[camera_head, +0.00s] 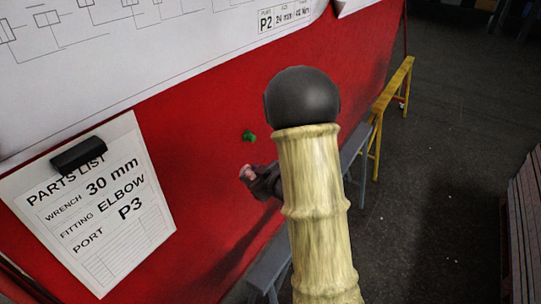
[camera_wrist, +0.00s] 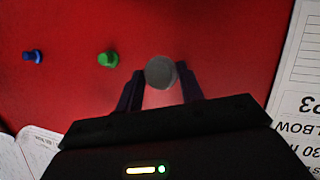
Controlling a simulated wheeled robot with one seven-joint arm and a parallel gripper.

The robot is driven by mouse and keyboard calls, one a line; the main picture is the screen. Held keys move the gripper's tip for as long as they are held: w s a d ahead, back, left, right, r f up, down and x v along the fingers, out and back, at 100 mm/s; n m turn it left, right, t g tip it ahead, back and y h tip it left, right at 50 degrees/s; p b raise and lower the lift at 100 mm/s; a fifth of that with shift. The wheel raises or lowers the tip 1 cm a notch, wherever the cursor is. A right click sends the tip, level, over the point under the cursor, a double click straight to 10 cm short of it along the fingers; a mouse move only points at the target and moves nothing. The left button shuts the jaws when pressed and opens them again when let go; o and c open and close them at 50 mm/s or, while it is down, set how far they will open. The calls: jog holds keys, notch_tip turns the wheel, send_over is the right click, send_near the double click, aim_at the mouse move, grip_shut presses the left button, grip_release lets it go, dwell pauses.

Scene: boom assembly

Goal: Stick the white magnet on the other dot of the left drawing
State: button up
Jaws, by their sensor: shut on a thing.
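My gripper (camera_head: 254,180) is in front of the red board, with its jaws shut on a small round magnet (camera_wrist: 160,72). The magnet looks pale grey in the wrist view, and pinkish in the head view (camera_head: 248,172); I take it for the white magnet. It appears apart from the board, but the gap is hard to judge. A large white drawing sheet (camera_head: 110,70) with line diagrams and a P2 label fills the upper left of the head view. No dots show on its visible part, and its upper part is out of frame.
A green magnet (camera_head: 249,136) sits on the bare red board (camera_head: 200,140), with a blue one (camera_wrist: 33,56) farther along in the wrist view. A clipped parts list (camera_head: 100,205) hangs at left. A yellow trestle (camera_head: 393,95) and grey supports stand right of the board.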

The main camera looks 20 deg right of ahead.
jog(key=s+a+f+m+h, duration=0.1)
jog(key=a+f+m+h, duration=0.1)
jog(key=f, duration=0.8)
jog(key=s+a+f+m+h, duration=0.2)
jog(key=a+f, duration=0.1)
jog(key=f, duration=0.7)
jog(key=shift+s+t+h, duration=0.3)
jog(key=shift+t, duration=0.1)
jog(key=shift+w+d, duration=0.1)
